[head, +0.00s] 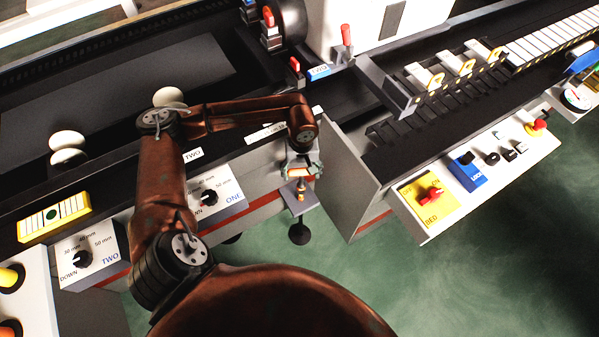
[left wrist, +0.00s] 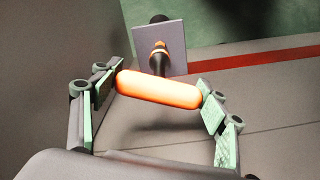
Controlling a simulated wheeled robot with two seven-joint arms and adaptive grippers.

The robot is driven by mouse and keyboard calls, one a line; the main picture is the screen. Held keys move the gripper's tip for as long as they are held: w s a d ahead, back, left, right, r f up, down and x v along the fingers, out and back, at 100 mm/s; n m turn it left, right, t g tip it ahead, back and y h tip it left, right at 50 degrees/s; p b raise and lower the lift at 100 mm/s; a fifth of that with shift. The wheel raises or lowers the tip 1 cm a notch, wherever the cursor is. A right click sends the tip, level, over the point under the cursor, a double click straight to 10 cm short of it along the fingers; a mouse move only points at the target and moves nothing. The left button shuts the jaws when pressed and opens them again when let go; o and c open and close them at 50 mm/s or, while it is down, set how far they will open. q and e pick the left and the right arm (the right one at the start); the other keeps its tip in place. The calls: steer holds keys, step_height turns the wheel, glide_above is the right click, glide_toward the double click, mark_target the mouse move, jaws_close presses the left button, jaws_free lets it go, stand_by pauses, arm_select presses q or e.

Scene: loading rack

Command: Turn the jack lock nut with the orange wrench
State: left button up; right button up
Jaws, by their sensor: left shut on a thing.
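My left gripper (head: 299,168) is shut on the orange wrench (left wrist: 160,90), and its fingers press the two ends of the rounded orange handle in the left wrist view (left wrist: 160,98). The wrench shows only as a small orange patch in the head view. Just beyond it is the jack, a grey plate (head: 298,198) on a dark post with a round foot (head: 299,233). A brass-coloured nut (left wrist: 158,56) sits around the dark post at the plate. I cannot tell whether the wrench touches the nut. My right gripper is not in view.
A grey panel (head: 345,185) stands close to the right of my gripper. The machine side with dial ONE (head: 209,198) is to the left. A control panel with a yellow BED switch (head: 429,197) and blue LOCK switch (head: 466,171) lies further right. Green floor (head: 300,260) is open below.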

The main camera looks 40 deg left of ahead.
mark_target(301, 184)
arm_select(q)
steer(key=n+p, duration=0.1)
steer(key=n, duration=0.4)
steer(key=shift+r+n+p, duration=0.1)
steer(key=shift+n+p, duration=0.2)
steer(key=shift+n, duration=0.7)
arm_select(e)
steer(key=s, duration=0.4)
arm_select(q)
step_height(301, 184, down, 3)
steer(key=shift+f+b, duration=0.15)
steer(key=shift+b, duration=0.55)
steer(key=shift+f+b, duration=0.55)
steer(key=shift+f, duration=0.75)
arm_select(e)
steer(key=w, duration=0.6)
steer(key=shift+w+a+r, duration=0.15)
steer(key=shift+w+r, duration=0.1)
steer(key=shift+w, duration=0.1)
arm_select(q)
steer(key=shift+f+b, duration=0.1)
steer(key=shift+b, duration=0.2)
